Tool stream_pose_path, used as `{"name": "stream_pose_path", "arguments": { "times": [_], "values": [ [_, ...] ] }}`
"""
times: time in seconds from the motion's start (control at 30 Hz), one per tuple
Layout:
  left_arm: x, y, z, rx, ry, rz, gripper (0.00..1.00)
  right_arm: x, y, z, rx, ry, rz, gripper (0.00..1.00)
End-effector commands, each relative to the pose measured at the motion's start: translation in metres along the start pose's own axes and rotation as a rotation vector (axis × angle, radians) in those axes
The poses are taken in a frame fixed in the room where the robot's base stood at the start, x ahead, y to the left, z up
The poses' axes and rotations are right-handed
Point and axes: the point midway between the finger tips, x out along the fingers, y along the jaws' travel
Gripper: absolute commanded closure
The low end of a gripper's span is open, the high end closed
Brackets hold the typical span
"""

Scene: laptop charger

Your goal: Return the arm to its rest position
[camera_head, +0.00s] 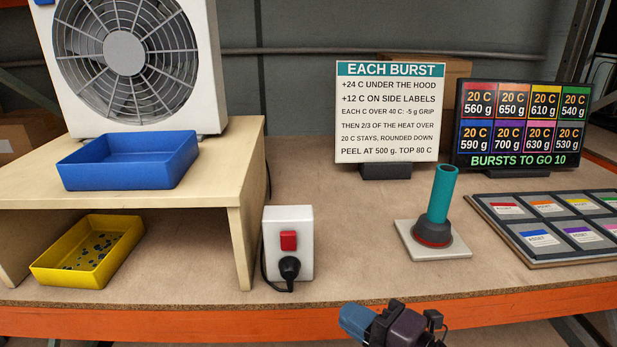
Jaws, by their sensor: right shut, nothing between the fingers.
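My right gripper (405,320) shows at the bottom edge, right of the middle, in front of the bench's orange front beam. It is shut with nothing held, and its lower part is cut off by the picture edge. It is apart from everything on the bench. A teal-handled tool (441,195) stands upright in a dark cup on a pale square base, behind and to the right of the gripper. My left gripper is not in view.
A white box with a red switch and black plug (288,225) stands left of the tool. A wooden stand (247,200) carries a fan (125,55) and blue tray (130,162); a yellow tray (88,252) is beneath. A panel of labelled pads (520,212) lies right. Two signs stand behind.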

Motion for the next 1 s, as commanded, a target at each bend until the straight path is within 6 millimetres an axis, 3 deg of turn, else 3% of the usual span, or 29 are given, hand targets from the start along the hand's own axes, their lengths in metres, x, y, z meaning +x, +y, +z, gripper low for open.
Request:
{"name": "stream_pose_path", "arguments": {
  "times": [0.27, 0.53, 0.77, 0.9, 1.0],
  "values": [
    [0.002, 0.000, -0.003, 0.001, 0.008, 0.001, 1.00, 0.002, -0.001, 0.014, 0.372, -0.053, 0.035, 1.00],
    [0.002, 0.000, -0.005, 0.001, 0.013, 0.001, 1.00, -0.002, -0.023, 0.053, 0.779, -0.193, 0.107, 1.00],
    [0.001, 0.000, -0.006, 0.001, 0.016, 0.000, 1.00, -0.033, -0.082, 0.089, 1.145, -0.386, 0.191, 1.00],
    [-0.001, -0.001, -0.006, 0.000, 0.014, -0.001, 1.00, -0.077, -0.143, 0.105, 1.355, -0.565, 0.253, 1.00],
    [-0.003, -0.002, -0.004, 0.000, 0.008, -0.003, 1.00, -0.115, -0.188, 0.106, 1.432, -0.698, 0.271, 1.00]
  ]
}}
